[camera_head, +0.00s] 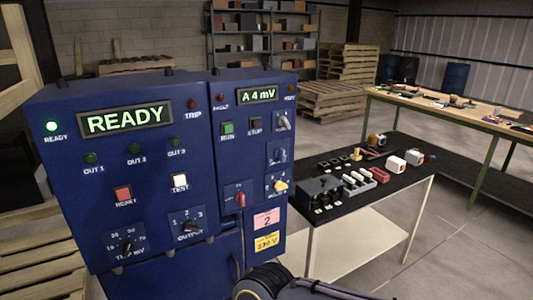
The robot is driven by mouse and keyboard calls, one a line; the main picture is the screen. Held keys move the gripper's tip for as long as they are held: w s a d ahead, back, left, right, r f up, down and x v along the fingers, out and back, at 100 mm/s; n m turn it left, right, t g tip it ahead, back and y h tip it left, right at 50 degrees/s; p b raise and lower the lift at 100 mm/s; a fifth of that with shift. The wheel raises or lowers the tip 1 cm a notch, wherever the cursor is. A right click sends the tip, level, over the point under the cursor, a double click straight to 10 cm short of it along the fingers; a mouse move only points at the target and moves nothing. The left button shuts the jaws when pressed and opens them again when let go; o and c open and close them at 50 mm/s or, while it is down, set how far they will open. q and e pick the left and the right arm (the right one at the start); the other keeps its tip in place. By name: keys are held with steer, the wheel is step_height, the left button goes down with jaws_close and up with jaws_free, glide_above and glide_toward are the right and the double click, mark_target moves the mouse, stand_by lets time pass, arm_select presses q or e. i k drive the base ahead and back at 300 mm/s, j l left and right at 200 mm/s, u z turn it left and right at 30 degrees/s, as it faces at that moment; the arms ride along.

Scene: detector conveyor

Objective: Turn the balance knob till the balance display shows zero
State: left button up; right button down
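The balance display (257,95) is a small lit panel at the top of the narrower blue cabinet and reads "A 4 mV". Below it on the same face are several knobs. A yellow knob (281,186) sits at the lower right, with a small label too blurred to read surely; I cannot tell for certain which knob is the balance knob. A red knob (240,199) is to its left, and a grey knob (283,123) is higher up. Part of my arm shows at the bottom middle, below the cabinet. Neither gripper is in view.
The wider blue cabinet (78,178) at left reads "READY" with a green lamp lit. A black-topped table (400,178) with small parts stands right of the cabinets. A workbench (440,108), pallets (333,102) and shelving (262,24) are behind. Floor is open at right.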

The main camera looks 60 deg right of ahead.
mark_target(280, 152)
steer(key=z, duration=2.1)
